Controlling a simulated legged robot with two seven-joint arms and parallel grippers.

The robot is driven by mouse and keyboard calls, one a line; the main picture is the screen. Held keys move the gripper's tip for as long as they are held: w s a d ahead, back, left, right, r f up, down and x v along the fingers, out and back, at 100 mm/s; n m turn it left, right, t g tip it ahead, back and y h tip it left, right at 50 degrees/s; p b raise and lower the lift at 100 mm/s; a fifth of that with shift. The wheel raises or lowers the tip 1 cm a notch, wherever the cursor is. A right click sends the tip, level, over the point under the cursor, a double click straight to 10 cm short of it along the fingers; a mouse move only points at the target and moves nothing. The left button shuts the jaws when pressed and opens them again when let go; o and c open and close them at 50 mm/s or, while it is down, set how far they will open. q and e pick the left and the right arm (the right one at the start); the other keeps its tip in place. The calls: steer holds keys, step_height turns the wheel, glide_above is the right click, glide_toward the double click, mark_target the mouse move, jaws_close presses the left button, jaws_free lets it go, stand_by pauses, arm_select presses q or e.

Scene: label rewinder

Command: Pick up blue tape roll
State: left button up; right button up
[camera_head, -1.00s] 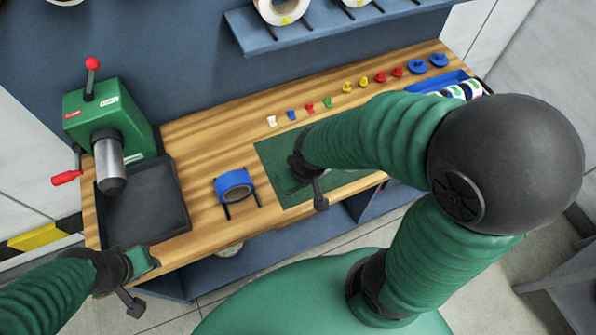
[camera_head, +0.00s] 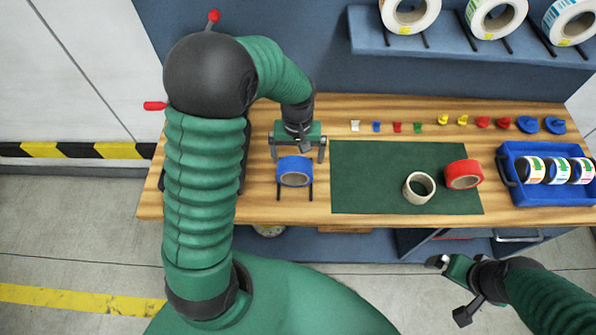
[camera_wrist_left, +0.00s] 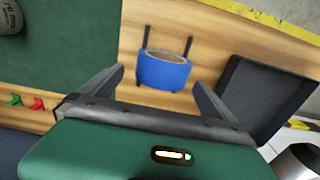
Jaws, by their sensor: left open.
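The blue tape roll (camera_head: 294,172) rests on a small stand with two dark prongs, left of the green mat (camera_head: 355,190) on the wooden bench. My left gripper (camera_head: 298,150) is open and empty just behind and above the roll, one finger toward each side. In the left wrist view the blue roll (camera_wrist_left: 163,72) shows between and beyond the two spread fingers (camera_wrist_left: 159,77), with a gap on both sides and no visible contact. My right gripper (camera_head: 450,289) is open and empty in front of the bench at the lower right.
A white roll (camera_head: 419,188) and a red roll (camera_head: 463,174) sit on the mat. A blue crate (camera_head: 548,190) of rolls stands right. Small coloured pieces line the back. In the wrist view a black tray (camera_wrist_left: 268,97) lies beside the stand. My left arm hides most of the machine.

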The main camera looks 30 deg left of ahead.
mark_target(294, 162)
arm_select(q)
steer(key=f, duration=0.3)
steer(key=a+f, duration=0.1)
steer(key=f, duration=0.1)
steer(key=shift+a+f+p, duration=0.15)
steer(key=shift+f+p, duration=0.25)
steer(key=shift+d+r, duration=0.1)
steer(key=shift+d, duration=0.1)
steer(key=shift+c, duration=1.1)
steer(key=shift+d, duration=0.15)
steer(key=c, duration=1)
steer(key=shift+a, duration=0.25)
